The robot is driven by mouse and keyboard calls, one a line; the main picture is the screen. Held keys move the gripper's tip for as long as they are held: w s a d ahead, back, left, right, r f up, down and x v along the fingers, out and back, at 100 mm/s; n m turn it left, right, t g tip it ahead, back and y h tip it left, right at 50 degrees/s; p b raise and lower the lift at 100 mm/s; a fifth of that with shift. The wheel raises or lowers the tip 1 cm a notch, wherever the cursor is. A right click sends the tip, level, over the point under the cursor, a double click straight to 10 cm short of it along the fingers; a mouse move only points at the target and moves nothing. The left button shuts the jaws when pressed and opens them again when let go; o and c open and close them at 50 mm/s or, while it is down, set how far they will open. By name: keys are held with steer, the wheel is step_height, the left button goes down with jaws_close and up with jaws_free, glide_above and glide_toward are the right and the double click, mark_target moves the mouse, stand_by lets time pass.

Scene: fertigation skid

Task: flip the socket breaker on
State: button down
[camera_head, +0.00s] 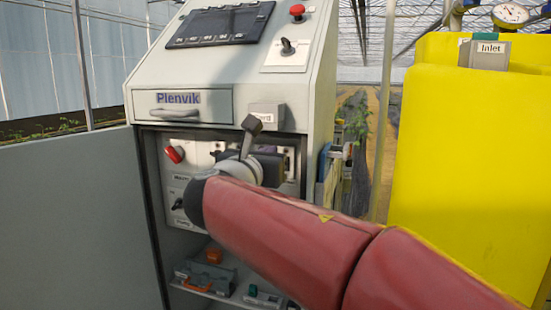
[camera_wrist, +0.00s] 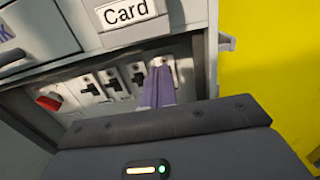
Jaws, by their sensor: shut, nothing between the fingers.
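A row of breakers (camera_wrist: 113,80) with dark toggles sits in the open recess of the grey cabinet in the wrist view. Their labels are not readable, so I cannot tell which one is the socket breaker. My gripper (camera_wrist: 158,88) is shut and empty, its fingers pointing at the right part of the row and hiding what lies behind them. I cannot tell whether the fingertips touch a breaker. In the head view my gripper (camera_head: 265,166) reaches into the recess and hides most of the breaker panel (camera_head: 204,147).
A red knob (camera_head: 175,154) is left of the breakers. A drawer (camera_head: 182,110) and a card holder (camera_head: 267,114) are above the recess. Below, a shelf holds a grey case (camera_head: 203,275). A yellow tank (camera_head: 470,150) stands at the right; a grey panel (camera_head: 75,220) is at the left.

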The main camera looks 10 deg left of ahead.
steer(key=s+d+f+m+g+h, duration=0.1)
steer(key=s+d+f+m+g, duration=0.2)
steer(key=d+f+m, duration=0.45)
steer(key=s+d+f+m+g+h, duration=0.1)
steer(key=s+d+f+m+g, duration=0.2)
steer(key=d, duration=0.7)
steer(key=s+d+f+m+g+h, duration=0.1)
steer(key=s+d+f+m+g, duration=0.15)
steer(key=d+m, duration=0.45)
steer(key=s+d+f+m+g+y, duration=0.2)
steer(key=s+d+f+m, duration=0.1)
steer(key=s+f+m, duration=0.4)
steer(key=s+d+f+m+g+y, duration=0.2)
steer(key=s+d+f+m, duration=0.1)
steer(key=s+f+m, duration=0.5)
steer(key=shift+s+d+f+m+y, duration=0.3)
steer(key=shift+s+m, duration=0.55)
steer(key=shift+m, duration=0.3)
steer(key=shift+a, duration=0.1)
